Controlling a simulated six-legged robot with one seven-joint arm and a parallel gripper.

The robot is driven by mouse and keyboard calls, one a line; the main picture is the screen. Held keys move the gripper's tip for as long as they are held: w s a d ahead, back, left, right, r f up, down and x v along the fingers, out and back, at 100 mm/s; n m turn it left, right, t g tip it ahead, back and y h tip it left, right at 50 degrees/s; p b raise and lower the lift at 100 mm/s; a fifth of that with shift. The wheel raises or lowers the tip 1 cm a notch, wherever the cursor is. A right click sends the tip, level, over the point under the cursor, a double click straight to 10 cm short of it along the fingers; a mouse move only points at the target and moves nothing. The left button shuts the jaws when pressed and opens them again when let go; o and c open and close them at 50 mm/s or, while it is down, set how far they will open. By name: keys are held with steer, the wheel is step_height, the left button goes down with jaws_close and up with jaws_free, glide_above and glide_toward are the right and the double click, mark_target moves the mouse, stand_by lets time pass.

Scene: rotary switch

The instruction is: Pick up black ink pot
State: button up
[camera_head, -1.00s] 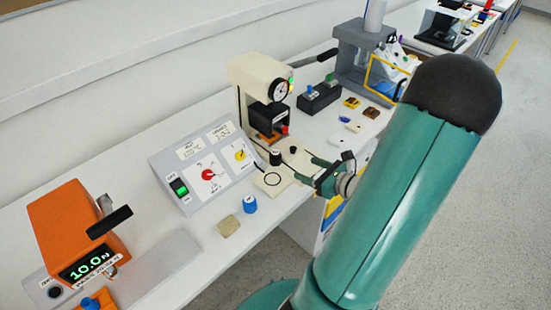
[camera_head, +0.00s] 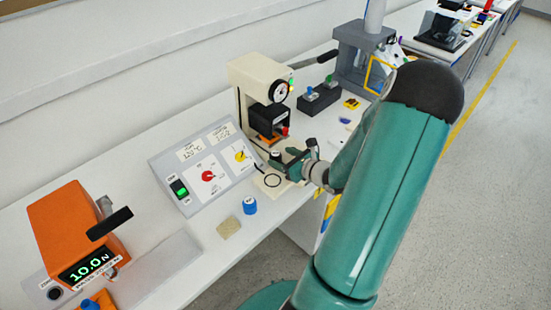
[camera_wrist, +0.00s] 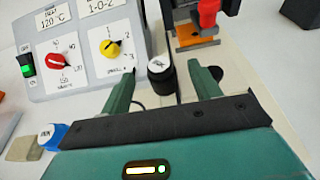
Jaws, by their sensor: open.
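The black ink pot (camera_wrist: 161,82) stands upright in the wrist view, a dark cylinder with a pale labelled top. It also shows in the head view (camera_head: 275,157), on the pale base in front of the cream press. My gripper (camera_wrist: 162,68) is open, with one green finger on each side of the pot in the wrist view. I cannot tell whether the fingers reach down around it or touch it. In the head view my gripper (camera_head: 282,160) is right at the pot and partly hides that area.
A blue pot (camera_head: 249,206) and a tan block (camera_head: 229,227) stand near the bench's front edge. The grey control box (camera_head: 205,170) is left of the gripper. The cream press (camera_head: 262,92) rises just behind. An orange device (camera_head: 75,232) sits far left.

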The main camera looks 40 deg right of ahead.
steer(key=shift+x, duration=1.2)
steer(key=c, duration=1.1)
steer(key=shift+r, duration=0.15)
